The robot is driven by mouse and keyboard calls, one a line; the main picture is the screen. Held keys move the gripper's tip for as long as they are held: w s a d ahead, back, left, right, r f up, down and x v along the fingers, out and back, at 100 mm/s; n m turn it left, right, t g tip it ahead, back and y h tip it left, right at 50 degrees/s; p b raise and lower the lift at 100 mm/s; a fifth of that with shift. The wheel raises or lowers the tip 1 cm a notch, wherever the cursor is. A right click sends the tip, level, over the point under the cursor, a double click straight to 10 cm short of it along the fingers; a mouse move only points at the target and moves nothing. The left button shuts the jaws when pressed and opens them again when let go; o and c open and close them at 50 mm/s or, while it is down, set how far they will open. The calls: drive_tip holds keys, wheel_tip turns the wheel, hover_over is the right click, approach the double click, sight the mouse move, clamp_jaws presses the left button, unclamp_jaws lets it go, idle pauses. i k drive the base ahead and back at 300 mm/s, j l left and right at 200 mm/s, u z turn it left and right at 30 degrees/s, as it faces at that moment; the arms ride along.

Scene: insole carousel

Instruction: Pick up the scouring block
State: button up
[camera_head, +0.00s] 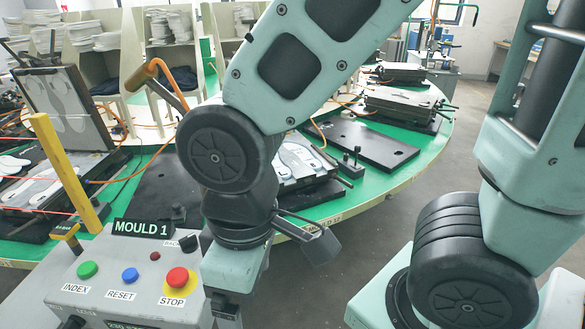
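I cannot pick out a scouring block for certain in the head view. My arm comes down from the top, bends at a black joint, and its wrist hangs beside the control box (85,262). The end of the arm runs out of the picture at the bottom edge, so my gripper's fingers do not show. Whatever lies under the wrist is hidden or outside the frame.
A green carousel table (385,198) carries several moulds, including an open one (68,110) with pale insoles at left. A yellow post (68,170) stands behind the control box. Shelves (165,45) stand behind. Grey floor (465,125) is clear at right.

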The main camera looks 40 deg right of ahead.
sight(179, 213)
drive_tip(key=i+l+u, duration=0.4)
drive_tip(key=l, duration=0.25)
drive_tip(key=l+u, duration=0.15)
drive_tip(key=l, duration=0.2)
drive_tip(key=i+l+u, duration=0.2)
drive_tip(key=l, duration=0.2)
drive_tip(key=k+j, duration=0.05)
drive_tip(key=k, duration=0.05)
